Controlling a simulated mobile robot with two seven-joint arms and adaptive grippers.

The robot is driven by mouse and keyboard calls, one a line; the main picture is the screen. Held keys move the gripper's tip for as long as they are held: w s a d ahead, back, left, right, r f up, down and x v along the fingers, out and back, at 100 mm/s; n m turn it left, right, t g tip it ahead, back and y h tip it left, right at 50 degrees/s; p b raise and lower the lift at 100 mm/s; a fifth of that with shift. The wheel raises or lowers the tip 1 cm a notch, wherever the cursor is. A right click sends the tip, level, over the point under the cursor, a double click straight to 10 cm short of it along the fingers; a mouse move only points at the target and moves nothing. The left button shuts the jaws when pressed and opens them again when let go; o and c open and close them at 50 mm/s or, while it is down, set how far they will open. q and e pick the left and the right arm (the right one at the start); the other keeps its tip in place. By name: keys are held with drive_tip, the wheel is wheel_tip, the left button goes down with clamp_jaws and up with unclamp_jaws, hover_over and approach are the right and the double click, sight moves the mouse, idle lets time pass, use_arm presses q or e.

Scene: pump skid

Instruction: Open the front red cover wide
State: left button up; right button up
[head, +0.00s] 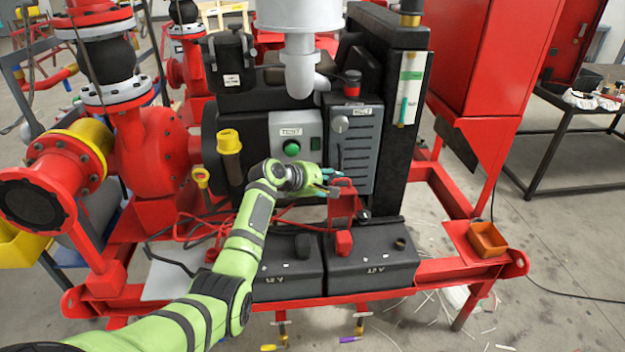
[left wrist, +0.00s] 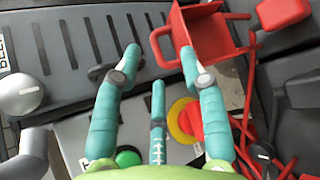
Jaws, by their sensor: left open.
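A red cover (head: 343,204) stands up at the back of the black batteries, below the grey vented panel. In the left wrist view the red cover (left wrist: 212,36) looks like a shallow tray with a lip at its left end. A smaller red cap (head: 343,243) sits in front of it on the batteries; it also shows in the left wrist view (left wrist: 284,12). My left gripper (head: 332,181) is open and empty, its teal fingers at the cover's upper left. In the left wrist view one fingertip overlaps the cover's edge; I cannot tell whether they touch. My right gripper is out of view.
Two black batteries (head: 370,268) sit on the red skid frame. The grey vented panel (head: 352,150) with a knob stands close behind my gripper. An orange tray (head: 487,240) is at the right.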

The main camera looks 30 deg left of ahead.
use_arm(q)
drive_tip(key=v, duration=0.7)
